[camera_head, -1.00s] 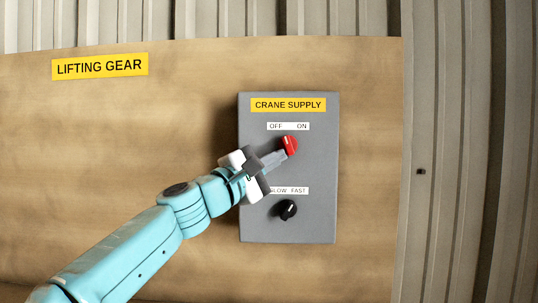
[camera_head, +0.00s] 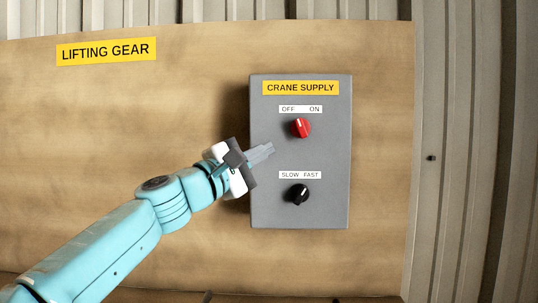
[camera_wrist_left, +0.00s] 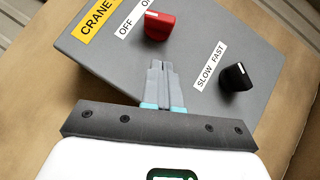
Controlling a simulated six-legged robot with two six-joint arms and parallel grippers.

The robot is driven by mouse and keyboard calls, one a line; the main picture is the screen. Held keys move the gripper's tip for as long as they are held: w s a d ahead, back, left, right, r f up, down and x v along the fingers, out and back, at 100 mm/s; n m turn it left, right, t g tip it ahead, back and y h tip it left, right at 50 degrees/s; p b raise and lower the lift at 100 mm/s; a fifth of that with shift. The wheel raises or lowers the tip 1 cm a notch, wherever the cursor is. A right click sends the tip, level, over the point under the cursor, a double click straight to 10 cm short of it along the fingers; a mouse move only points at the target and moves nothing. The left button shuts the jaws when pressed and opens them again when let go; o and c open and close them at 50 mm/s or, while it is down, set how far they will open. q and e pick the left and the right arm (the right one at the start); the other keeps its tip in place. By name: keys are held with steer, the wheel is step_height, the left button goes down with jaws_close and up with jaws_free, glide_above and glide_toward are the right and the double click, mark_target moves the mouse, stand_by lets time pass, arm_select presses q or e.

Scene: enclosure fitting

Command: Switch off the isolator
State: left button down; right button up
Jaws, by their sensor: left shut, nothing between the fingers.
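The isolator is a red rotary knob (camera_head: 301,128) high on the grey CRANE SUPPLY box (camera_head: 325,210), below an OFF / ON label (camera_head: 300,109). Its white mark points up and slightly left, toward the OFF side. In the left wrist view the red knob (camera_wrist_left: 158,25) is at the top, beyond my fingertips. My left gripper (camera_head: 271,149) is shut and empty, its fingertips below and left of the red knob and apart from it. It also shows in the left wrist view (camera_wrist_left: 161,65). My right gripper is out of view.
A black knob (camera_head: 299,195) under a SLOW / FAST label (camera_head: 300,175) sits lower on the box, with its mark up and slightly right. The box is on a wooden board (camera_head: 130,130) with a LIFTING GEAR sign (camera_head: 106,51). Corrugated metal (camera_head: 460,200) lies behind.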

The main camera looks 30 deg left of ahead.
arm_select(q)
steer(key=b+v, duration=0.2)
steer(key=v, duration=0.6)
steer(key=shift+r, duration=0.15)
